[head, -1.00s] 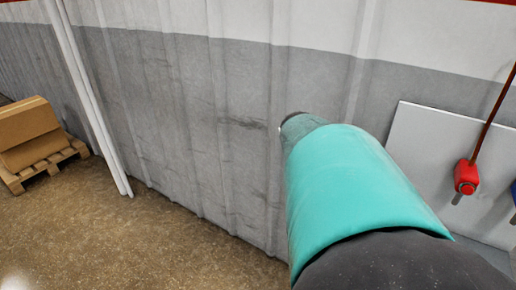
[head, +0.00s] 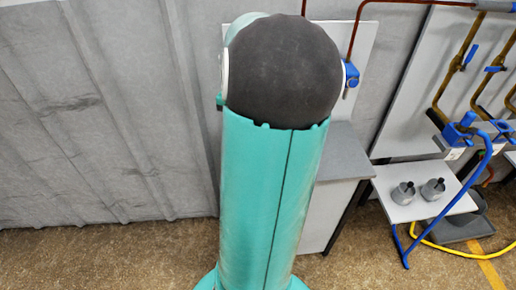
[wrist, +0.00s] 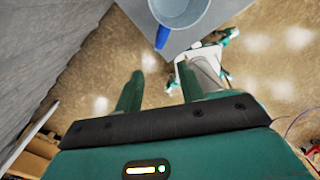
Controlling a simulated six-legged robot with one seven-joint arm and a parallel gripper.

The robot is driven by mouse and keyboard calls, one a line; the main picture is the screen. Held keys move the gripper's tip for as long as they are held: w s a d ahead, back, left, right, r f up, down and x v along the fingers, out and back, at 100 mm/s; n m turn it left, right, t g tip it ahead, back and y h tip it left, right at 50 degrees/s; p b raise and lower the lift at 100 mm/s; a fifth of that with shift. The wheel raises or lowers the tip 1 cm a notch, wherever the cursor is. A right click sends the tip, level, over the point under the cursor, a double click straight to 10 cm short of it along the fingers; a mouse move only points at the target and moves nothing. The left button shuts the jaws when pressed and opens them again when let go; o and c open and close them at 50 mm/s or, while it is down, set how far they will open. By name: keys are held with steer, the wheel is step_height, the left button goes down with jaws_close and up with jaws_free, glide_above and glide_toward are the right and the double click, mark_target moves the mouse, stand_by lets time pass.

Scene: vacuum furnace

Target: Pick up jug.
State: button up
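The jug (wrist: 183,10) is at the top edge of the wrist view, partly cut off. It looks like a pale grey-blue round vessel seen from above, with a blue handle (wrist: 162,37) pointing toward my gripper. It stands on a grey tabletop (wrist: 205,32). My gripper (wrist: 160,84) is open and empty, its two green fingers apart and short of the handle in the picture. In the head view the jug does not show. My arm covers the middle there and may hide it; the grey table (head: 345,153) shows beside the arm.
A corrugated grey wall (head: 90,110) stands behind at left. At right, a low white shelf (head: 440,207) holds two small grey pots (head: 403,193), next to a blue tubular frame (head: 408,247) and a yellow hose (head: 470,252). Brown pipes with blue valves (head: 462,130) are on a panel.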

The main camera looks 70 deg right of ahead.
steer(key=shift+d+f, duration=0.15)
steer(key=shift+f, duration=2)
steer(key=shift+d+f, duration=0.2)
steer(key=shift+f, duration=1.9)
steer(key=shift+d+f, duration=0.15)
steer(key=shift+f, duration=2)
jaws_close()
